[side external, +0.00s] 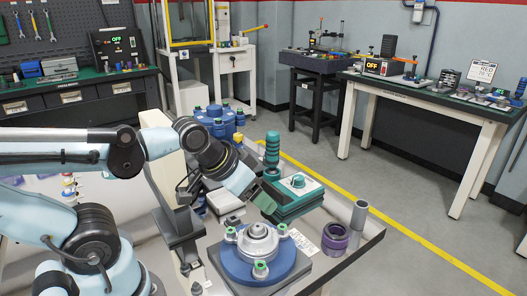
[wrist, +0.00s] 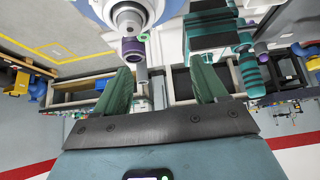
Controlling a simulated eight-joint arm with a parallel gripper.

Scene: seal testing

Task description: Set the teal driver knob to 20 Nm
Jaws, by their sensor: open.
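An upright teal ribbed driver (side external: 272,152) stands behind the teal block, on the far side of the bench; its ribbed body also shows at the right in the wrist view (wrist: 248,70). No torque scale or reading is legible on it. A teal block with a round knob on top (side external: 298,183) sits in front of it. My gripper (side external: 264,201) is above the bench, left of the block and behind the blue flange. In the wrist view my gripper (wrist: 163,78) has its two green fingers wide apart, with nothing held between them. The driver lies outside the fingers, to their right.
A blue round flange (side external: 262,262) with green-topped bolts sits at the front of the bench. A purple ring (side external: 335,237) and a grey cylinder (side external: 358,215) stand to its right.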

